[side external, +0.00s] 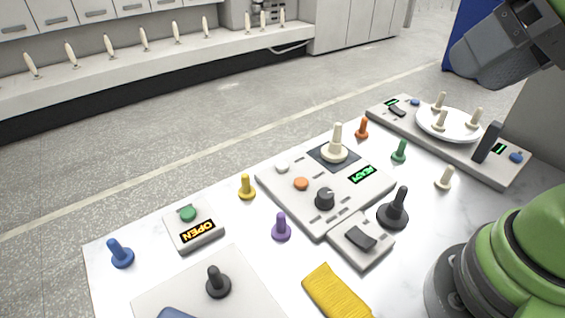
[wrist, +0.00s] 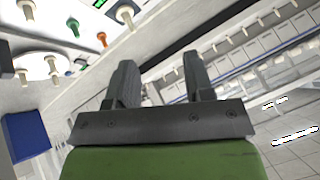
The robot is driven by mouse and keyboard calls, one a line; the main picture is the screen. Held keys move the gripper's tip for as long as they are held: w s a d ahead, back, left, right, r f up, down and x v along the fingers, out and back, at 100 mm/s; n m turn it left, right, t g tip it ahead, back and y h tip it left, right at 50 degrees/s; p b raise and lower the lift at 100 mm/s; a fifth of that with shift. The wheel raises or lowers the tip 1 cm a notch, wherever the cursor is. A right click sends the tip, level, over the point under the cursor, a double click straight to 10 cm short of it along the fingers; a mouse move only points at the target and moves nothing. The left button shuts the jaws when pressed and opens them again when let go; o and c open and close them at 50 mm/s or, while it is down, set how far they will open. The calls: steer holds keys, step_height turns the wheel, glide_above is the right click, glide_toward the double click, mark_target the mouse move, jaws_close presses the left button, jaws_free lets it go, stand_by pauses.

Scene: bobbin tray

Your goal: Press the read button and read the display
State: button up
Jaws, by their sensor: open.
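The central grey console (side external: 285,188) carries a white button (side external: 282,167), an orange button (side external: 301,184), a black knob (side external: 325,198) and a display (side external: 363,175) with green text that looks like READY. A cream bobbin stands on its dark square pad. The long grey unit (side external: 495,172) at the right has a blue button (side external: 516,157) beside a small green-lit display (side external: 499,148); that text is too small to read. I cannot tell from labels which button is the read button. My gripper (wrist: 160,75) is open and empty in the wrist view, raised away from the buttons.
A white dish (side external: 448,132) with cream bobbins sits on the long unit, near a dark upright post (side external: 487,141). A small box (side external: 193,230) shows OPEN under a green button. Coloured bobbins, a black bobbin (side external: 393,210) and a yellow cloth (side external: 337,293) occupy the table.

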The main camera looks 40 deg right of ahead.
jaws_close()
stand_by(1.7)
